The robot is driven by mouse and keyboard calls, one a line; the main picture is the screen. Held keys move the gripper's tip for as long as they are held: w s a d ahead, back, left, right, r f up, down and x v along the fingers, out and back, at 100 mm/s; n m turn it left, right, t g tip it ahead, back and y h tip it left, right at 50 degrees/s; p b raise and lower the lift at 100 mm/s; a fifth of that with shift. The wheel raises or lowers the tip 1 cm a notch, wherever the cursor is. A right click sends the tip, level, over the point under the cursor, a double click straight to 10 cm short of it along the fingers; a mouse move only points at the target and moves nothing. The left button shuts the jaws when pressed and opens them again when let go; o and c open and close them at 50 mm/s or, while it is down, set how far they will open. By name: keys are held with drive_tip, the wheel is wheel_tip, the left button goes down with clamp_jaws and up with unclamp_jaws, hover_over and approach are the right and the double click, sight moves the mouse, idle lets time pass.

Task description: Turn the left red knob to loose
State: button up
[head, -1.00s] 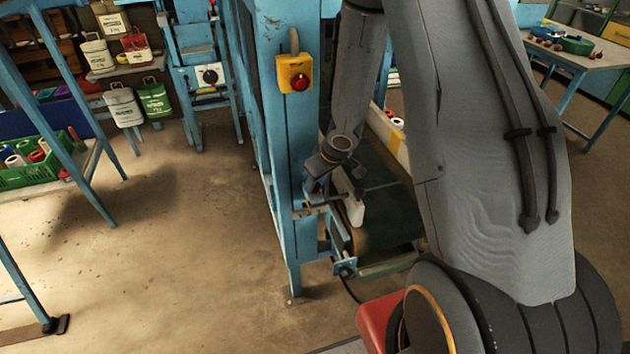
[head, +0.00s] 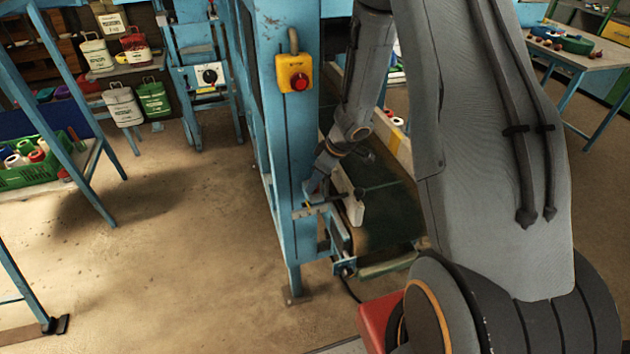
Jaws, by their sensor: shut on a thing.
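My gripper (head: 311,194) is low at the blue machine post, beside the conveyor. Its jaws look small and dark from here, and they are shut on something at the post. That fits the left red knob, but the gripper and wrist hide it, and no red shows between the fingers. The knob's setting cannot be read. A metal bracket (head: 312,211) with a thin bar sits just below the gripper. A red button on a yellow box (head: 283,77) is higher on the same post, apart from my gripper.
A white plate (head: 351,205) stands just right of the gripper, along the dark green conveyor belt (head: 392,213). The blue post (head: 284,150) is close on the left. Sacks (head: 123,107) hang at the back left, and a green crate (head: 35,172) is far left. Open floor lies between.

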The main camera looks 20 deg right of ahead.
drive_tip(key=shift+d, duration=0.15)
drive_tip(key=o, duration=1)
drive_tip(key=shift+d, duration=0.1)
drive_tip(key=shift+c, duration=0.2)
drive_tip(key=v, duration=0.7)
drive_tip(key=shift+s+r, duration=0.15)
drive_tip(key=shift+r, duration=0.25)
